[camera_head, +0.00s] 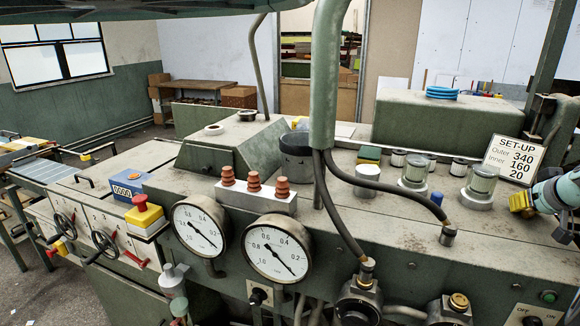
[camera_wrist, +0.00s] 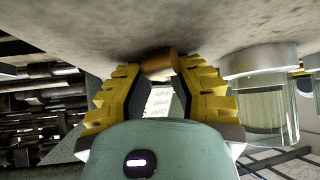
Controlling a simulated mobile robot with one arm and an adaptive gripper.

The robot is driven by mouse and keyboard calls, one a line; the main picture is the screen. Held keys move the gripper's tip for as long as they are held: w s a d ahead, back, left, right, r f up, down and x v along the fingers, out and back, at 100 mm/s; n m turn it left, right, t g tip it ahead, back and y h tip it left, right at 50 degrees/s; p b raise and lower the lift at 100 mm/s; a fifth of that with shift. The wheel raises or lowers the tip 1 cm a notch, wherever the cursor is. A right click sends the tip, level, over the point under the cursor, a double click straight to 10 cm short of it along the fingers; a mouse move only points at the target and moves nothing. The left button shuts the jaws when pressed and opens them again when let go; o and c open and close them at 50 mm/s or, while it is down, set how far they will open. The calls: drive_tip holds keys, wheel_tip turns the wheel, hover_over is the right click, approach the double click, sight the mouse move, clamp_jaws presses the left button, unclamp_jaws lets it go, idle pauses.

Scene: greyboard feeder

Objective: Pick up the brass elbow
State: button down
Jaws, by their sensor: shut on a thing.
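The brass elbow (camera_wrist: 159,62) shows in the wrist view as a small brown-gold piece between the two yellow fingertips. My gripper (camera_wrist: 162,70) is shut on it, one finger on each side. The grey worn machine surface lies close against the piece in this view; I cannot tell whether they touch. In the head view my gripper (camera_head: 521,204) is at the far right, low over the machine top, in front of the set-up card. The elbow cannot be made out there.
The set-up card (camera_head: 514,158) stands just behind my gripper. Glass-sided cylinders (camera_head: 480,184) stand to its left, and one (camera_wrist: 262,100) is close at the right in the wrist view. A black hose fitting (camera_head: 447,234) and an on/off switch box (camera_head: 533,316) are nearby.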

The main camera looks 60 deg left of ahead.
drive_tip(key=shift+r, duration=0.15)
wheel_tip(320, 180, up, 4)
drive_tip(key=p, duration=0.2)
drive_tip(key=shift+s+p, duration=0.1)
drive_tip(key=shift+p, duration=0.2)
drive_tip(key=shift+s+a+p, duration=0.1)
drive_tip(key=shift+s+p, duration=0.55)
drive_tip(key=shift+p, duration=0.6)
drive_tip(key=shift+s+r+p, duration=0.1)
drive_tip(key=shift+s+p, duration=0.55)
drive_tip(key=shift+p, duration=0.6)
drive_tip(key=s+p, duration=0.1)
drive_tip(key=s, duration=0.3)
drive_tip(key=s+a+p, duration=0.1)
drive_tip(key=s, duration=0.3)
drive_tip(key=s+p, duration=0.2)
drive_tip(key=s, duration=0.2)
drive_tip(key=shift+s+a+r, duration=0.15)
drive_tip(key=shift+s, duration=0.15)
drive_tip(key=shift+s+r, duration=0.1)
drive_tip(key=shift+s, duration=0.2)
